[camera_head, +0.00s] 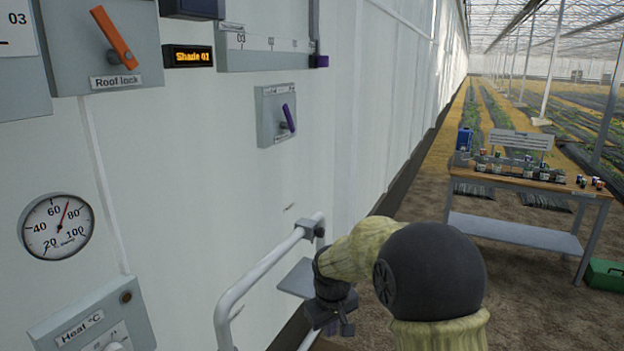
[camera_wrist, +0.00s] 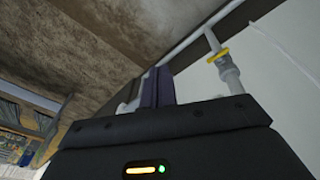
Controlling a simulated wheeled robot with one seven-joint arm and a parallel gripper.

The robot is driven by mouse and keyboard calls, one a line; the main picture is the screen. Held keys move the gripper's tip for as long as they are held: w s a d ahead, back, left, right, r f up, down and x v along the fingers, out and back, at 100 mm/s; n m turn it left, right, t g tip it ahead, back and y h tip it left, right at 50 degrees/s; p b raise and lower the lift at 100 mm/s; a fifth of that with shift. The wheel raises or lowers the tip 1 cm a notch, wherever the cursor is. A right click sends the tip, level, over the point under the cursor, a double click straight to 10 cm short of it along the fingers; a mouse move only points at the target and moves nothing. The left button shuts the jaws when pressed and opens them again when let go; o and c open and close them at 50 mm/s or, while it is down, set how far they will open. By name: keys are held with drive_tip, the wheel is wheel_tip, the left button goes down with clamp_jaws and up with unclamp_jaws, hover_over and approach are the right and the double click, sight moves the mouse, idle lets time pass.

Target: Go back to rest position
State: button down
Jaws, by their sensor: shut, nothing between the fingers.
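My arm, in a yellowish cover with a dark round joint, reaches from the lower right toward the white wall. My gripper (camera_wrist: 157,88) shows in the wrist view as two dark fingers pressed together, with nothing between them. In the head view the dark wrist hangs beside the white rail, and the fingertips are too small there to make out clearly. The task names no object.
A white pipe rail (camera_head: 262,268) stands close left of my wrist. A grey shelf plate (camera_head: 296,278) is behind it. Wall controls include a roof lock lever (camera_head: 114,38), a purple switch (camera_head: 288,118) and a gauge (camera_head: 57,226). A bottle-laden table (camera_head: 520,186) stands right; soil floor is open before it.

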drive_tip(key=s+d+r+m+p, duration=0.2)
drive_tip(key=s+d, duration=0.3)
drive_tip(key=s, duration=0.5)
drive_tip(key=s+d+r+m+p, duration=0.1)
drive_tip(key=s+d+m, duration=0.3)
drive_tip(key=s, duration=0.6)
drive_tip(key=shift+s+d+r+p, duration=0.35)
drive_tip(key=shift+d+p, duration=0.1)
drive_tip(key=shift+d, duration=0.55)
drive_tip(key=shift+w, duration=0.1)
